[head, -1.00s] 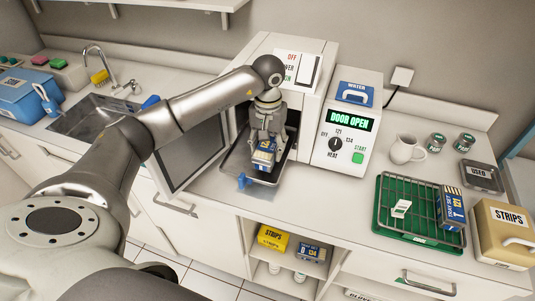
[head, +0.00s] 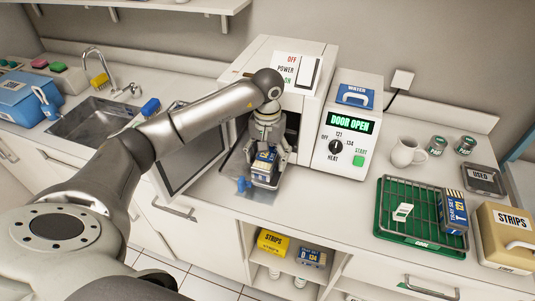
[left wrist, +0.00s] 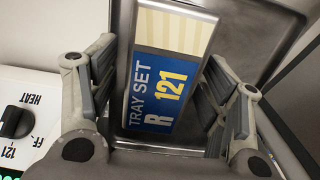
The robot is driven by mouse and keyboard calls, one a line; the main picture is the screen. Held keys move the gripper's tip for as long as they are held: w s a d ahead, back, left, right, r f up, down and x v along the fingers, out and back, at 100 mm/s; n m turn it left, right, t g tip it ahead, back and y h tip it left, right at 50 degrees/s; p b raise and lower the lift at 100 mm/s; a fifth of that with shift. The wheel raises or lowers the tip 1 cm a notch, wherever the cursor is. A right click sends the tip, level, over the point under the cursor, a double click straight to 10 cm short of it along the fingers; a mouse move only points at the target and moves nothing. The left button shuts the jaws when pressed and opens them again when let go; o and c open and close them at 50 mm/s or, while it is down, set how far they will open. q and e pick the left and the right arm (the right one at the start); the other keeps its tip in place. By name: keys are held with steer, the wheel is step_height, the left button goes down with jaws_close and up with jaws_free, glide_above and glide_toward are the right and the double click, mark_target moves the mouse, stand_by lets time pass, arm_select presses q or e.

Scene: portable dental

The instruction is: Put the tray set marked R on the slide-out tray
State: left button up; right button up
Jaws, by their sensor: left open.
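The tray set marked R (left wrist: 160,85) has a blue label reading "TRAY SET R 121" and a striped pale part. In the head view, the tray set (head: 264,164) is at the front of the open sterilizer, over the grey slide-out tray (head: 233,172). It appears to rest on this tray, whose metal surface (left wrist: 262,25) also shows in the left wrist view. My left gripper (head: 266,152) is open, with its fingers on either side of the set. In the left wrist view, the gripper (left wrist: 160,95) shows gaps beside the set. My right gripper is out of view.
The sterilizer door (head: 190,150) hangs open at the left. A control panel (head: 348,125) reading "DOOR OPEN" stands right of the opening. A green rack (head: 410,218) and another tray set (head: 452,212) are at the right.

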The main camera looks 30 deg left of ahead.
mark_target(268, 154)
arm_select(q)
steer(key=shift+r, duration=0.1)
steer(key=shift+r, duration=0.2)
step_height(268, 154, up, 10)
steer(key=b, duration=0.3)
steer(key=shift+f, duration=0.1)
steer(key=shift+r, duration=0.95)
